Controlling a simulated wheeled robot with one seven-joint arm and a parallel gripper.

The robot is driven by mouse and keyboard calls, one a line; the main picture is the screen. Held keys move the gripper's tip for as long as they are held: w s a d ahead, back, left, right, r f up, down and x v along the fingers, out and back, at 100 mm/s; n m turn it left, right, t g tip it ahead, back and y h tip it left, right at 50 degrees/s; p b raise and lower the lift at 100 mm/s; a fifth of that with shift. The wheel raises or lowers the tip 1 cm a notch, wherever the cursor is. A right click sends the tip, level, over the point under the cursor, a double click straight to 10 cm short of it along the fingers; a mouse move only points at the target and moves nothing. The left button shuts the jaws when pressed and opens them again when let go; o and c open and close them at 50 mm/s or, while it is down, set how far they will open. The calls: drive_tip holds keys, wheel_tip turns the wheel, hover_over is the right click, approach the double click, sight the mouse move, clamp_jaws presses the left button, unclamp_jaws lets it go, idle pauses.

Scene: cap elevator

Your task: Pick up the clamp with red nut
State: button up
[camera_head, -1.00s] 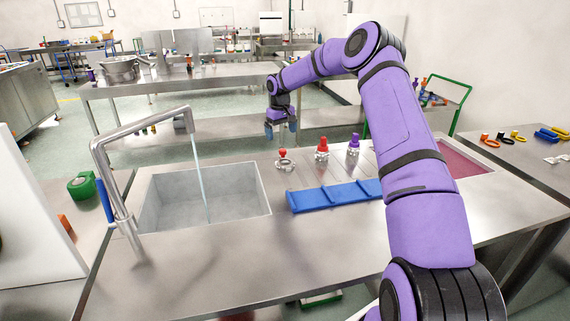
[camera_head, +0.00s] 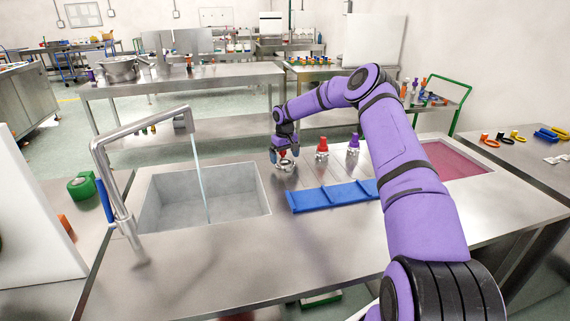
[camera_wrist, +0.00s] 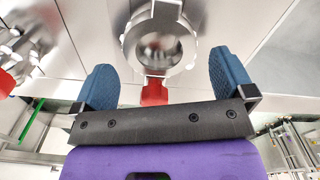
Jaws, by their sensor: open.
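The metal clamp with a red nut (camera_head: 284,165) stands on the steel counter at the right of the sink. In the wrist view the ring-shaped clamp (camera_wrist: 160,45) shows with its red nut (camera_wrist: 154,92) between the fingers. My gripper (camera_head: 284,157) is down at this clamp. In the wrist view my gripper (camera_wrist: 165,80) is open, with one blue finger on each side of the nut and a gap on both sides. In the head view the fingers partly hide the clamp.
A red-topped clamp (camera_head: 322,148) and a purple-topped one (camera_head: 353,145) stand to the right. A blue tray (camera_head: 334,195) lies in front. The sink (camera_head: 150,208) with running water is at the left. The front counter is clear.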

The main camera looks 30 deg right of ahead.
drive_tip(key=shift+f, duration=1.2)
drive_tip(key=c, duration=1)
drive_tip(key=shift+r, duration=0.15)
drive_tip(key=shift+r, duration=0.4)
wheel_tip(320, 180, up, 3)
drive_tip(key=shift+f, duration=0.1)
drive_tip(key=s+a, duration=0.3)
drive_tip(key=a, duration=0.1)
drive_tip(key=s+a, duration=0.3)
drive_tip(key=a, duration=0.1)
drive_tip(key=s+a+r, duration=0.1)
drive_tip(key=s+a, duration=0.3)
drive_tip(key=shift+a+r, duration=0.1)
drive_tip(key=shift+a, duration=0.1)
